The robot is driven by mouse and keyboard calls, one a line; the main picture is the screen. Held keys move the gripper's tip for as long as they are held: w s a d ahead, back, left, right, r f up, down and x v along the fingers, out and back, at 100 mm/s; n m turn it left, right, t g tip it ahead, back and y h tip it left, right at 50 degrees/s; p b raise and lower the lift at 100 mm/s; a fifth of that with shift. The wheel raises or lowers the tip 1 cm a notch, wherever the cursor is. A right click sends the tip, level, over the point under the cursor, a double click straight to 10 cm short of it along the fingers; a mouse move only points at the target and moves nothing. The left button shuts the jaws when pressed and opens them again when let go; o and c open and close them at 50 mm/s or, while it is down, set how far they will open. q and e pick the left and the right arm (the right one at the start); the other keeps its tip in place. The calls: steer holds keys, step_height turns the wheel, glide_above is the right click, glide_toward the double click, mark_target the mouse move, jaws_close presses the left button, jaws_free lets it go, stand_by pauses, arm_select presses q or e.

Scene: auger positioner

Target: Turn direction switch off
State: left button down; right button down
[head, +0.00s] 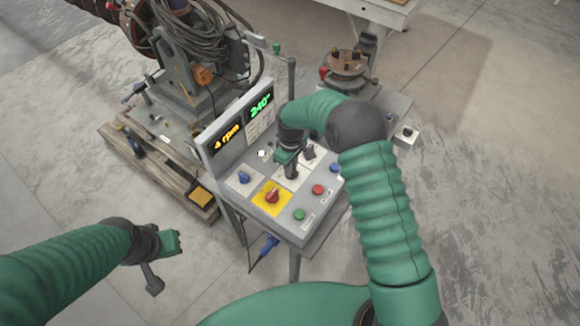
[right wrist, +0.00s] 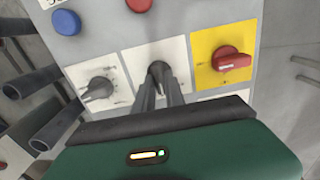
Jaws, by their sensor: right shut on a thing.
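The grey control panel (head: 322,209) stands in the middle of the head view. My right gripper (head: 291,172) reaches down onto its face. In the right wrist view my right gripper (right wrist: 160,82) is shut on a dark switch knob (right wrist: 158,67) at the centre of a white plate. That knob is mostly hidden by the fingers. A second grey knob (right wrist: 99,88) on a white plate is left of it, and a red knob (right wrist: 231,60) on a yellow plate is right of it. No switch label is readable. My left gripper (head: 153,281) hangs away from the panel at lower left.
The display (head: 238,120) reads 4 rpm and 240°. Machinery on a wooden pallet (head: 160,180) is behind left. Open concrete floor lies to the right.

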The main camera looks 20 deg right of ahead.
steer(key=shift+w+d+r, duration=0.1)
steer(key=shift+d+r, duration=0.05)
steer(key=c, duration=1.7)
jaws_free()
steer(key=shift+c, duration=0.2)
steer(key=o, duration=0.3)
steer(key=shift+s, duration=0.2)
steer(key=shift+o, duration=0.2)
steer(key=shift+w+r, duration=0.1)
steer(key=shift+r, duration=0.15)
step_height(320, 180, up, 16)
steer(key=b, duration=0.2)
steer(key=shift+r, duration=0.15)
